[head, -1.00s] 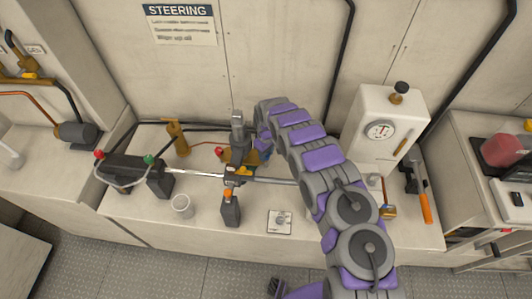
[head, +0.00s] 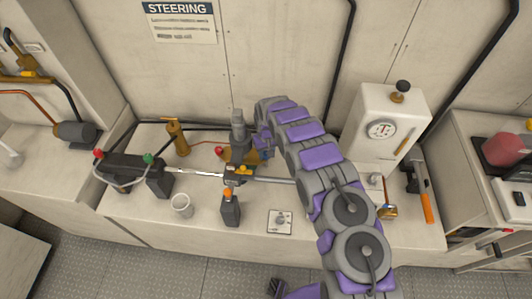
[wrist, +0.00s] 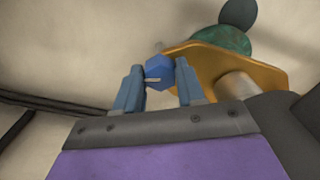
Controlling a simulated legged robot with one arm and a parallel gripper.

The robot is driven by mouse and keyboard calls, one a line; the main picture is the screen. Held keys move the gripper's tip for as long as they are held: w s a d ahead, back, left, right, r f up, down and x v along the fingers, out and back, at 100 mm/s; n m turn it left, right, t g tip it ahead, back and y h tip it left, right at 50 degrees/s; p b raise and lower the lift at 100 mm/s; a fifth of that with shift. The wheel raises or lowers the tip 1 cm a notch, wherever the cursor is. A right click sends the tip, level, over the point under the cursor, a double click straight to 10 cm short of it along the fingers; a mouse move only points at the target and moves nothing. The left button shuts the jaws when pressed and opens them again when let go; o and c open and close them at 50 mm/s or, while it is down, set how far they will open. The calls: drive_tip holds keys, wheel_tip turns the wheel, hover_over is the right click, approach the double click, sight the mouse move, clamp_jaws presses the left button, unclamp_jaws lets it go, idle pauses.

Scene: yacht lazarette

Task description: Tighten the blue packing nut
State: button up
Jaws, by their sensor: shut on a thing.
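The blue packing nut (wrist: 159,72) shows in the wrist view between the two blue-grey fingertips of my gripper (wrist: 158,88). My gripper is shut on the nut. A brass-coloured plate or flange (wrist: 225,65) stands right beside the nut, with a green part (wrist: 222,40) behind it. In the head view my arm reaches to the middle of the bench, and its gripper end (head: 262,142) is beside the upright grey cylinder (head: 238,130). The nut itself cannot be made out clearly in the head view, where my arm and the fittings crowd it.
A steel rod (head: 205,174) crosses the bench. A white cup (head: 182,205), a grey bottle with an orange cap (head: 230,210) and a small white plate (head: 280,221) stand in front. The white gauge housing (head: 383,135) and an orange-handled tool (head: 427,208) are at right.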

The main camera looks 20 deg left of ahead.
sight(266, 153)
drive_tip(key=m, duration=0.4)
drive_tip(key=shift+a+m+b, duration=0.1)
drive_tip(key=shift+m+b, duration=0.2)
drive_tip(key=shift+m, duration=1.8)
drive_tip(key=o, duration=1)
drive_tip(key=shift+o, duration=0.2)
drive_tip(key=shift+r, duration=0.15)
wheel_tip(266, 153, up, 17)
drive_tip(key=shift+p, duration=0.45)
